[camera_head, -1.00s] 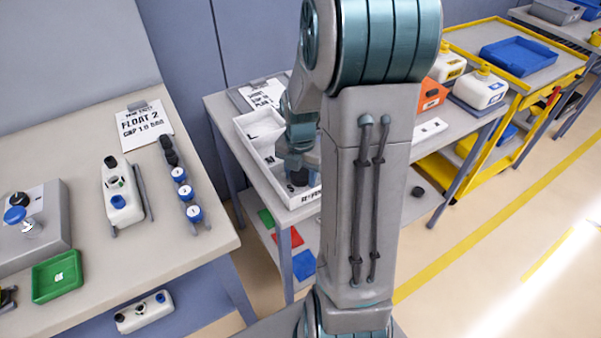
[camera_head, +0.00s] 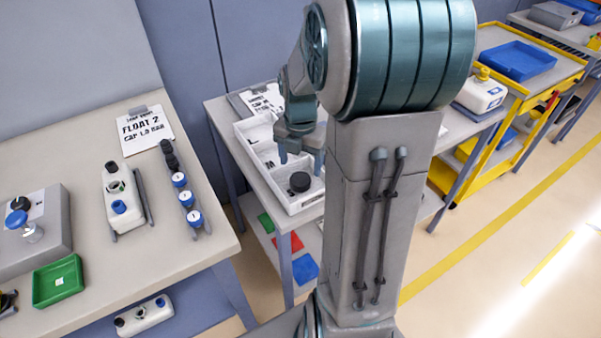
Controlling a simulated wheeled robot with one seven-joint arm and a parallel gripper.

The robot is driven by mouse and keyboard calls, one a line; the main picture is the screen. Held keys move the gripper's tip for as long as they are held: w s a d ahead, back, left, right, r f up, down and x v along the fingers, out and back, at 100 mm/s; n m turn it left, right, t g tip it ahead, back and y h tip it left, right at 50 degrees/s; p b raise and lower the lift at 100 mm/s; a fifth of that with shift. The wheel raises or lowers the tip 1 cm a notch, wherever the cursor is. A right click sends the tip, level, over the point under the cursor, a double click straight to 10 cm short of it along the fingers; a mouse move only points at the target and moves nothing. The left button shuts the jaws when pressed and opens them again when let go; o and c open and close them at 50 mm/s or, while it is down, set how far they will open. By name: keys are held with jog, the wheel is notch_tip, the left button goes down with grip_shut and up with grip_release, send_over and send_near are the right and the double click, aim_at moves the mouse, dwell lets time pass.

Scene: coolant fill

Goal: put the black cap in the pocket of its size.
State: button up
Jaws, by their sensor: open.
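The black cap (camera_head: 299,181) lies in the nearest pocket of the white three-pocket tray (camera_head: 297,206) on the middle table. In the earlier picture this pocket is marked S. The cap looks free of my gripper (camera_head: 301,163), which is open above and slightly behind it, its fingers apart and pointing down. The tray's far pockets look empty where they show; my arm hides part of its right side. Whether the cap lies fully flat on the pocket floor is hard to tell.
On the left table stand a white bottle-like tank (camera_head: 119,199), a rack of blue and black caps (camera_head: 186,197), a green tray (camera_head: 58,283) and a grey box (camera_head: 40,230). A clipboard (camera_head: 262,100) lies behind the white tray. A yellow cart (camera_head: 540,85) stands at right.

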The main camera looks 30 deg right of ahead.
aim_at(301, 178)
notch_tip(301, 178, up, 5)
jog(key=s+a+r+m+t, duration=0.1)
jog(key=s+a+m, duration=0.5)
jog(key=m, duration=0.6)
jog(key=s+a+r+m+t, duration=0.1)
jog(key=s+a+m, duration=0.5)
jog(key=m, duration=0.7)
jog(key=shift+s+r+t, duration=0.15)
jog(key=shift+r+t, duration=0.2)
jog(key=shift+t, duration=0.05)
